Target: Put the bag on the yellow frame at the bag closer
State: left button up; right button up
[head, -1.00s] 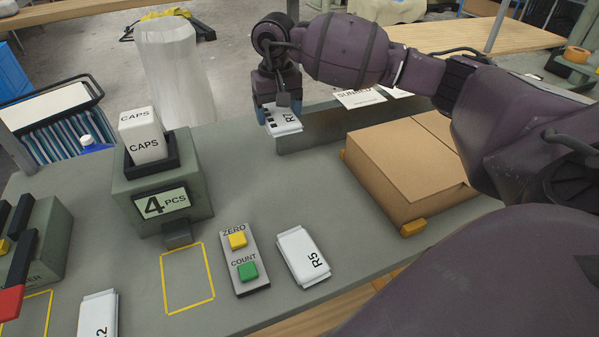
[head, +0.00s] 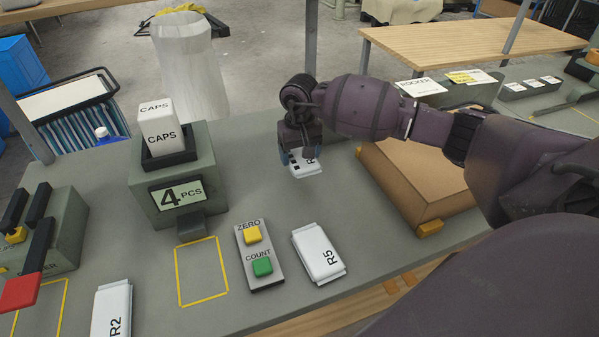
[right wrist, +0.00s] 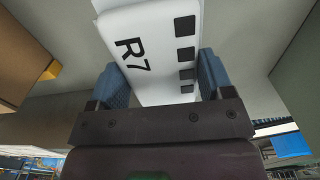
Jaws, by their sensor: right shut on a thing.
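My right gripper (head: 300,152) is shut on a white bag marked R7 (head: 309,166). It holds the bag over the back middle of the grey table, behind the R5 bag. In the right wrist view the R7 bag (right wrist: 150,50) sits between the blue fingers, its label and black squares showing. The bag closer (head: 66,228), a grey-green block with black levers and a red handle, stands at the left edge. A yellow frame (head: 64,302) is marked on the table in front of it, partly cut off and partly behind the red handle. My left gripper is not in view.
A counter (head: 180,215) reading 4 PCS has its own yellow frame (head: 202,299) in front. A ZERO/COUNT button box (head: 257,283), the R5 bag (head: 319,253) and the R2 bag (head: 111,310) stand along the front. A cardboard box (head: 420,185) is on the right.

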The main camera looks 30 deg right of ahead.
aim_at(300, 180)
jog(key=shift+f, duration=3.35)
jog(key=shift+f+b, duration=0.25)
jog(key=shift+b, duration=0.15)
jog(key=o, duration=1)
jog(key=shift+r, duration=0.1)
